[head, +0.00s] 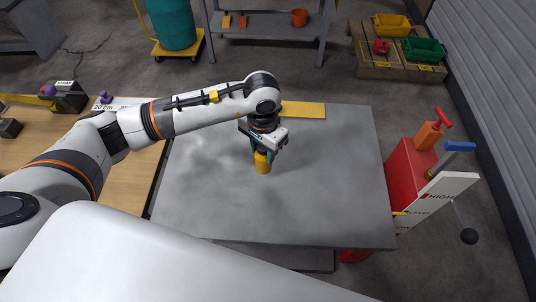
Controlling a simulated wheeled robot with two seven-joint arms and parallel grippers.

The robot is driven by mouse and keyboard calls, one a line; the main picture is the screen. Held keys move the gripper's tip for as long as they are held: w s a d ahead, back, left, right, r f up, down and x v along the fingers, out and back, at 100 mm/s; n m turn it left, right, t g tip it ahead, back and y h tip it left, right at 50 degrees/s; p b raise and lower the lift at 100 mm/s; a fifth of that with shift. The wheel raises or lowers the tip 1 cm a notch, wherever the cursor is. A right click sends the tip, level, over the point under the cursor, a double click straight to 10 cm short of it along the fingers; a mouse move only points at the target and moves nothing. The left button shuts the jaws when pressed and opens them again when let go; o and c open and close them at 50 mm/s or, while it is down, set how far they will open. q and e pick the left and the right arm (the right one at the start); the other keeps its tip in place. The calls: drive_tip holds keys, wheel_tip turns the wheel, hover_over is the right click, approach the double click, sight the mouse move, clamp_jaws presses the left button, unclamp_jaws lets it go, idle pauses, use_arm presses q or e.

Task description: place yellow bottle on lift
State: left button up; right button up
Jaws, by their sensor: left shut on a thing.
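The yellow bottle (263,163) is on or just above the grey metal table top, near its middle; I cannot tell if its base touches. My left gripper (262,150) comes down from above and is shut on the bottle's upper part, which the fingers partly hide. The bottle looks about upright. A grey platform top (330,200) spreads under it, and it may be the lift. My right gripper is not in view.
A yellow flat piece (303,110) lies at the table's back edge. A red cabinet (411,172) with valves and a white sign board (435,200) stands right of the table. A wooden bench (120,185) is at left. Most of the grey top is clear.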

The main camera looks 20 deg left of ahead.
sight(263, 160)
use_arm(q)
drive_tip(key=shift+a+f, duration=0.1)
drive_tip(key=shift+f, duration=0.55)
wheel_tip(263, 160, down, 3)
drive_tip(key=shift+f+p, duration=0.1)
drive_tip(key=shift+p, duration=0.35)
drive_tip(key=shift+f, duration=0.25)
drive_tip(key=o, duration=1)
drive_tip(key=shift+o, duration=0.2)
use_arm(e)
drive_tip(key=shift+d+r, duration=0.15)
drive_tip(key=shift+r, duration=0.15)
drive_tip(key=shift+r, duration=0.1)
